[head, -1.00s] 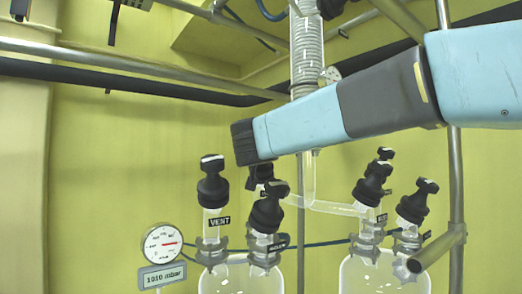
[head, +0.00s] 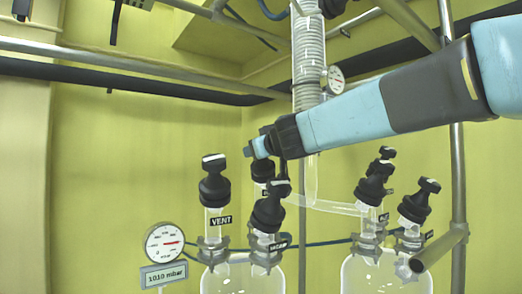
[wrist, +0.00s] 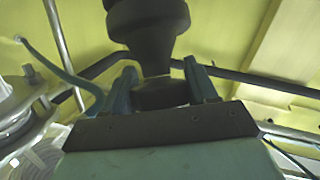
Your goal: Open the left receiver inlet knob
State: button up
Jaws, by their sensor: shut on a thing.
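The left receiver's inlet knob (head: 261,171) is a black valve knob at the back of the left glass flask (head: 240,279). In the head view it is mostly hidden behind my gripper and the front knob. My gripper (head: 260,146) is at the top of this knob. In the wrist view the two fingers of my gripper (wrist: 162,88) stand on either side of the knob's black handle (wrist: 160,95) and are shut on it. The wider black knob body (wrist: 148,25) lies beyond the fingertips.
The black VENT knob (head: 214,181) stands to the left and another labelled knob (head: 270,207) stands in front, close below my gripper. The right flask (head: 385,275) carries several black knobs. A glass coil column (head: 307,65) rises behind. A gauge (head: 165,243) reads 1010 mbar.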

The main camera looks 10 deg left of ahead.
jog(key=shift+f+n+g+y, duration=0.1)
jog(key=shift+n+g+y, duration=0.95)
jog(key=shift+n, duration=0.35)
jog(key=shift+s+n+g, duration=0.1)
jog(key=shift+n+g, duration=0.55)
jog(key=shift+n, duration=0.05)
jog(key=shift+s+a+f+n+g+y, duration=0.1)
jog(key=shift+n+g+y, duration=0.2)
jog(key=shift+n+g, duration=0.5)
jog(key=shift+s+a+n+g+y, duration=0.1)
jog(key=shift+n+g+y, duration=0.15)
jog(key=shift+n+g, duration=0.5)
jog(key=shift+n, duration=0.25)
jog(key=o, duration=1)
jog(key=shift+c, duration=0.2)
jog(key=v, duration=1.3)
jog(key=shift+s+d, duration=0.15)
jog(key=shift+d, duration=0.2)
